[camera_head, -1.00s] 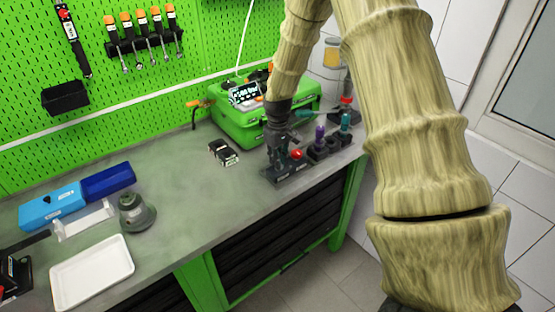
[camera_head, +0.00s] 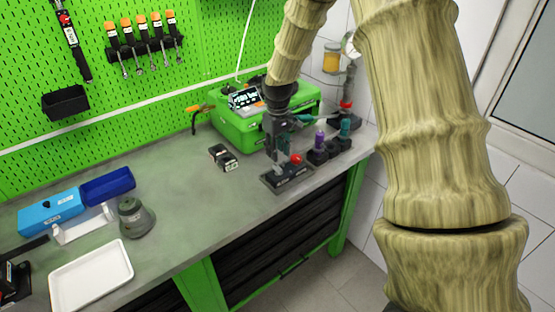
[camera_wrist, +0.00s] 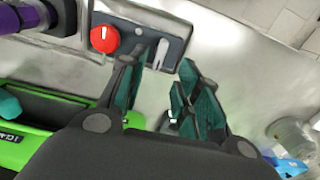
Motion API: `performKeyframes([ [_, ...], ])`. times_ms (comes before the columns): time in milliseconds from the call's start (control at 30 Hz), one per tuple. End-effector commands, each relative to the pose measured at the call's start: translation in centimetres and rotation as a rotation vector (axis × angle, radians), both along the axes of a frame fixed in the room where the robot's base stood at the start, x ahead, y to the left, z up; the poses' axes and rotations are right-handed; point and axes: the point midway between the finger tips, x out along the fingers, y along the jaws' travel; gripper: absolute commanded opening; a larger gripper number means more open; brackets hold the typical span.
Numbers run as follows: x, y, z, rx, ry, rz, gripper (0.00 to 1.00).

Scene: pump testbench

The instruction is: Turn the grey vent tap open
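A dark valve block (camera_head: 286,178) stands near the front edge of the bench, with a red knob (camera_head: 296,159) on top. In the wrist view the block (camera_wrist: 172,27) shows the red knob (camera_wrist: 105,39) and a slim grey tap lever (camera_wrist: 161,54) to its right. My gripper (camera_head: 279,156) is above the block in the head view. In the wrist view my gripper (camera_wrist: 164,75) has its two teal-padded fingers spread, with nothing between them. The grey lever lies just beyond the fingertips, and I see no contact. Part of the block is hidden by the left finger.
A green case (camera_head: 240,128) with a display stands behind the block. Purple and teal-topped fittings (camera_head: 320,142) stand close on its right. A small black box (camera_head: 223,157) lies to the left. The middle of the bench is clear. A white tray (camera_head: 92,275) is far left.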

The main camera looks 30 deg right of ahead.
Motion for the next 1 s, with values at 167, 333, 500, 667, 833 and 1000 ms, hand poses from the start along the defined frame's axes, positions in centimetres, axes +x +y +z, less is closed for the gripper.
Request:
performKeyframes([
  [167,0.1,0.0,3.0,-0.001,-0.003,0.0,0.33],
  [333,0.0,-0.1,4.8,-0.001,-0.002,0.0,0.33],
  [500,0.0,-0.1,5.4,0.0,0.001,0.0,0.33],
  [667,0.0,-0.1,5.4,0.0,0.001,0.0,0.33],
  [833,0.0,-0.1,5.4,0.0,0.0,0.0,0.33],
  [1000,0.0,-0.1,5.4,0.0,0.0,0.0,0.33],
])
